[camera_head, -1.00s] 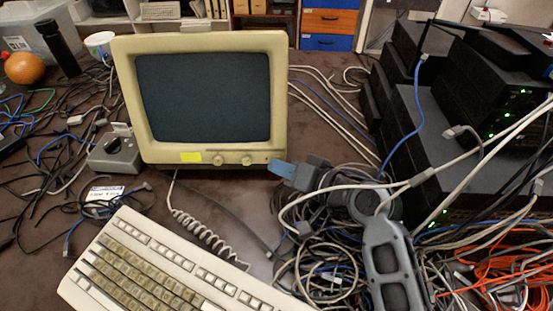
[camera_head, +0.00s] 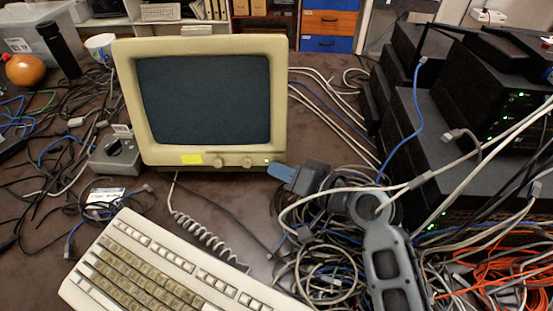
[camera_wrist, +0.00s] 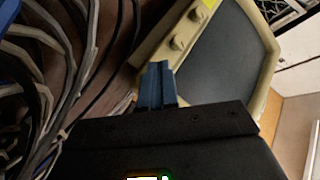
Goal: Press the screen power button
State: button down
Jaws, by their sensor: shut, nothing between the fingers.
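The beige screen (camera_head: 205,98) stands upright on the table with its glass dark. Its lower front has two round knobs (camera_head: 232,162) and a yellow note (camera_head: 191,159). A small green light (camera_head: 267,161) shows at the right end of that strip, where the power button seems to be. My gripper (camera_head: 272,168) has its blue fingers shut and empty, with the tips right at this corner; I cannot tell whether they touch. In the wrist view the fingers (camera_wrist: 156,68) point at the strip beside the knobs (camera_wrist: 177,43) and hide the button area.
A beige keyboard (camera_head: 160,262) lies in front of the screen. Tangled cables (camera_head: 320,270) surround my arm. Black network boxes (camera_head: 460,130) with green lights stand at right. A grey device (camera_head: 116,155) and more cables lie at left.

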jog(key=shift+s, duration=0.15)
jog(key=s+r+p, duration=0.2)
jog(key=s+p, duration=0.1)
jog(key=s, duration=0.2)
jog(key=shift+s, duration=0.4)
